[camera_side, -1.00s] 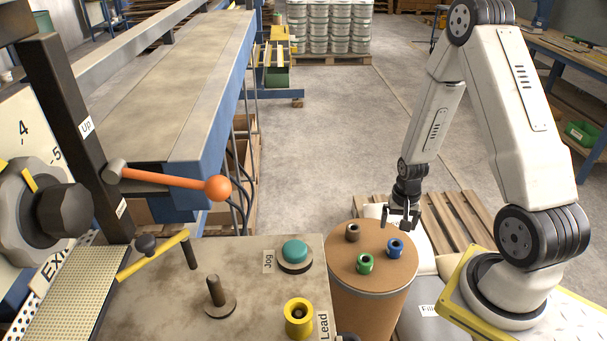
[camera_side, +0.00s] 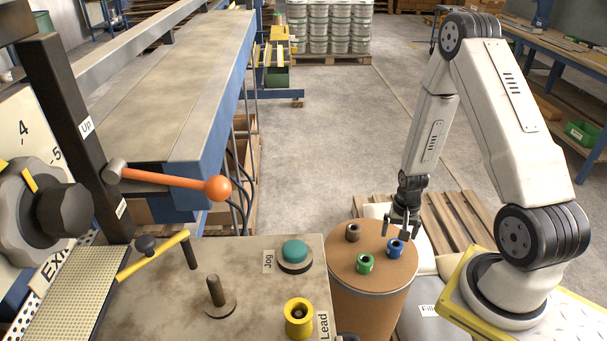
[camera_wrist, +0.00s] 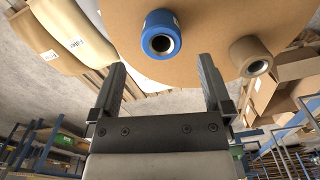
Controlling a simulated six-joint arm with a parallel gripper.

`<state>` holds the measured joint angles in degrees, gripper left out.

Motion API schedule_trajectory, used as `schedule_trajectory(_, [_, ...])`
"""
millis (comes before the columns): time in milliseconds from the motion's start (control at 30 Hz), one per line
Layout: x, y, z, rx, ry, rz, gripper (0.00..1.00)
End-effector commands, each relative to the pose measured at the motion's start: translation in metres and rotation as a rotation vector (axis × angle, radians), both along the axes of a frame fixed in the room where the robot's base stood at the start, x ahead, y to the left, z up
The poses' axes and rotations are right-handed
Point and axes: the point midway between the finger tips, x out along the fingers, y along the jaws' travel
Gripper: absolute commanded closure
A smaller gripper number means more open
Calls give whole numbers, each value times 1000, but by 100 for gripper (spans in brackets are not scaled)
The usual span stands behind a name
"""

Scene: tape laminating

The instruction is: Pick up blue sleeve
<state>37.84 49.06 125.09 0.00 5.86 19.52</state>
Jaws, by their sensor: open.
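The blue sleeve (camera_side: 394,247) stands upright on the round brown drum top (camera_side: 345,262), near its right edge. It also shows in the wrist view (camera_wrist: 161,36), ahead of the fingertips and between their lines. My gripper (camera_side: 400,230) is open and empty, with its fingers pointing down just above and behind the blue sleeve. In the wrist view the two fingers (camera_wrist: 162,75) are spread apart with nothing between them. I cannot tell the exact height gap in the side view.
A green sleeve (camera_side: 365,263) and a brown sleeve (camera_side: 352,232) stand on the same drum top close by. A machine table with a yellow sleeve (camera_side: 298,318) and a teal Jog button (camera_side: 295,251) is to the left. A wooden pallet (camera_side: 463,222) lies behind.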

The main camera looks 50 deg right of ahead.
Motion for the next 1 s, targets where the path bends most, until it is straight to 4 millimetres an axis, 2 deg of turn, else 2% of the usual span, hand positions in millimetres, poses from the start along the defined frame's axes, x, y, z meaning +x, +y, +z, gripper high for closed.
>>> schedule_trajectory(267, [0, 1, -9, 1, 1, 0, 0])
schedule_trajectory(500, [0, 3, -31, 1, 2, 0, 0])
schedule_trajectory(1000, [0, 3, -50, 2, -3, -1, 0])
